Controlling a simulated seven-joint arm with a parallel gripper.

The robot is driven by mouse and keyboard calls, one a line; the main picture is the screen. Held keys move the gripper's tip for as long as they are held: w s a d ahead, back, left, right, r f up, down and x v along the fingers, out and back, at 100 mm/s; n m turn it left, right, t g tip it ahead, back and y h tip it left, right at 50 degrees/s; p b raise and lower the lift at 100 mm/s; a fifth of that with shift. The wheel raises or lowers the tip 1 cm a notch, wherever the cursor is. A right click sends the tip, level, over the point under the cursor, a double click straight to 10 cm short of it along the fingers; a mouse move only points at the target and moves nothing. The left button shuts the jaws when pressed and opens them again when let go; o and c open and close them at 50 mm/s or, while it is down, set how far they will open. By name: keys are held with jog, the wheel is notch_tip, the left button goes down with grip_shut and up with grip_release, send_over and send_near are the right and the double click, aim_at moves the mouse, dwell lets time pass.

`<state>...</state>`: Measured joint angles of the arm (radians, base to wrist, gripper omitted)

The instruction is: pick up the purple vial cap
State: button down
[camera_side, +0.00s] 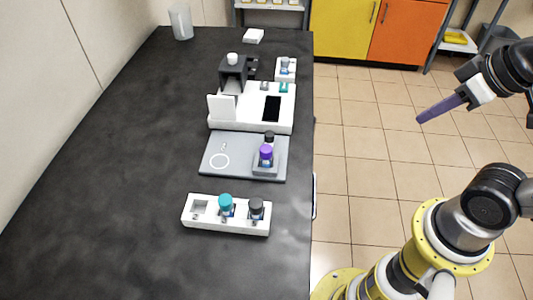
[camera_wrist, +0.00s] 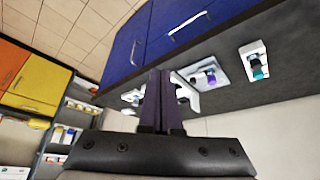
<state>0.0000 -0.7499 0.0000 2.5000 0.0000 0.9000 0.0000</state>
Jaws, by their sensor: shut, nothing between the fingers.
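The purple vial cap (camera_side: 265,150) sits on an upright vial in a small holder at the right side of a grey plate (camera_side: 220,168). A vial with a black cap (camera_side: 269,136) stands just behind it. In the wrist view the purple cap (camera_wrist: 211,79) is small, beyond and to the right of my fingers. My gripper (camera_side: 420,119) is in the air to the right of the table, over the floor, well away from the cap. Its dark purple fingers are shut and empty; they also show in the wrist view (camera_wrist: 160,72).
A white rack (camera_side: 188,216) in front holds a teal-capped vial (camera_side: 226,201) and a dark-capped vial (camera_side: 256,204). Behind the plate are a white device (camera_side: 250,122) and a black stand (camera_side: 232,72). The left part of the dark table (camera_side: 105,170) is clear.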

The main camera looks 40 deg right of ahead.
jog(key=c, duration=1.5)
grip_release()
jog(key=shift+c, duration=0.2)
jog(key=o, duration=1.1)
